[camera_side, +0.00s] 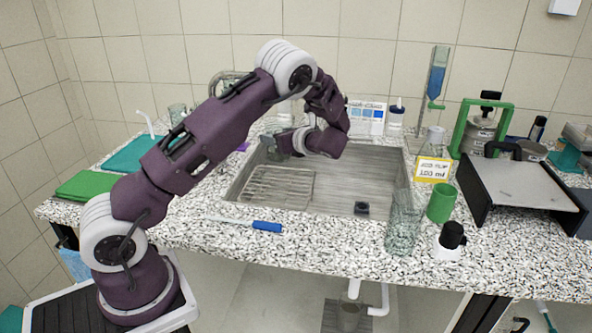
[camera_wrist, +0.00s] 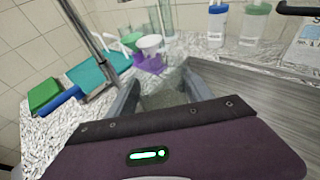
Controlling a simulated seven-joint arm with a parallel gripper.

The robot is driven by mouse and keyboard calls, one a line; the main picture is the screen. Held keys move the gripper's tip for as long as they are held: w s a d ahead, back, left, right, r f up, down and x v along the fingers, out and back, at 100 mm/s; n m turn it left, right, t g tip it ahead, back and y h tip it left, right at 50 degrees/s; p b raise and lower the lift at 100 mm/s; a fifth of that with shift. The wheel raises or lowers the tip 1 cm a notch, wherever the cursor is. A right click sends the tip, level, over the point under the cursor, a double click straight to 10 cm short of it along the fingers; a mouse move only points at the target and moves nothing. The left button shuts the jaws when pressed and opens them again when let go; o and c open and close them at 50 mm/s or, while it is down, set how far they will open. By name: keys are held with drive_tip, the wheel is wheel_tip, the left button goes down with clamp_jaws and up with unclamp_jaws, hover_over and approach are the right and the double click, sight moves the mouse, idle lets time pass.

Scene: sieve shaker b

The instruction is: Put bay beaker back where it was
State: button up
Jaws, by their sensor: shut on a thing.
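My gripper (camera_side: 291,144) is over the back left part of the sink, above the far end of the wire rack. It is shut on a clear glass beaker (camera_side: 279,146), which looks like the bay beaker. In the wrist view the beaker (camera_wrist: 163,97) shows faintly between the two grey fingers (camera_wrist: 161,88). Its lower part is hidden behind the gripper body there. I cannot tell from these views whether its base touches anything.
The sink (camera_side: 330,207) holds a wire rack (camera_side: 277,187) on its left. A purple holder with a white cup (camera_wrist: 150,45) and a teal mat (camera_wrist: 102,72) lie left of the sink. A glass vessel (camera_side: 403,228) and green cup (camera_side: 441,203) stand at front right.

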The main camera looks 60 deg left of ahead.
drive_tip(key=s+d+r+m+t+h, duration=0.1)
drive_tip(key=d+r+m+t, duration=0.15)
drive_tip(key=d, duration=1.25)
drive_tip(key=s+d+r+m+t, duration=0.1)
drive_tip(key=s+d+m+t, duration=0.15)
drive_tip(key=d, duration=1.15)
drive_tip(key=shift+n, duration=0.3)
drive_tip(key=f, duration=0.9)
drive_tip(key=shift+w+d+f, duration=0.35)
drive_tip(key=shift+w, duration=0.05)
drive_tip(key=shift+f, duration=0.1)
drive_tip(key=o, duration=1.7)
drive_tip(key=shift+o, duration=0.2)
